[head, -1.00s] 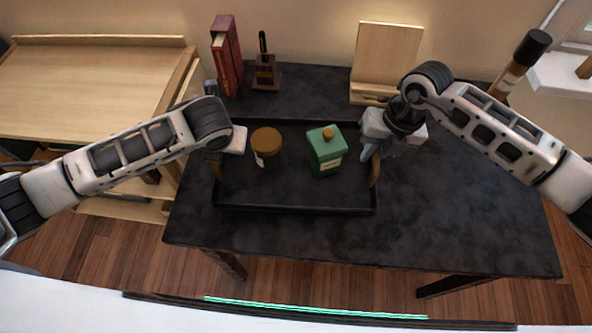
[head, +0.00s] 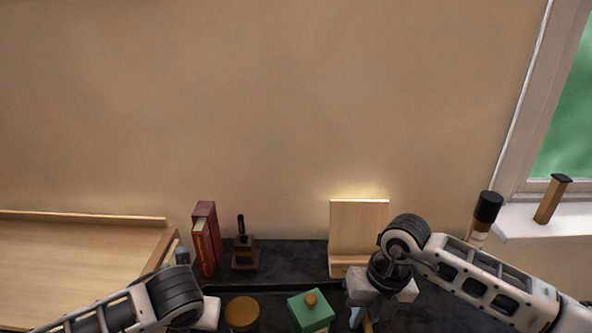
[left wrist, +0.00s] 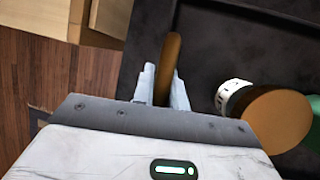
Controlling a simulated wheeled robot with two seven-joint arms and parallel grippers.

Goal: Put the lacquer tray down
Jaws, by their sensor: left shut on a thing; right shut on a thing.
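The dark lacquer tray (head: 275,288) shows only its far rim at the bottom of the head view, over the dark table; I cannot tell whether it touches the tabletop. A jar with a brown lid (head: 242,313) and a green canister (head: 311,313) stand in it. In the left wrist view, my left gripper (left wrist: 166,85) is shut on the tray's brown left handle (left wrist: 173,52), with the jar (left wrist: 278,116) to the right. My right gripper (head: 362,313) is shut on the right handle (head: 367,324), which is partly cut off.
Behind the tray on the dark table (head: 295,258) are red books (head: 206,240), a small dark stand (head: 244,257) and a pale wooden stand (head: 358,230). A dark-capped bottle (head: 486,215) is at right. A light wood desk (head: 75,265) stands at left.

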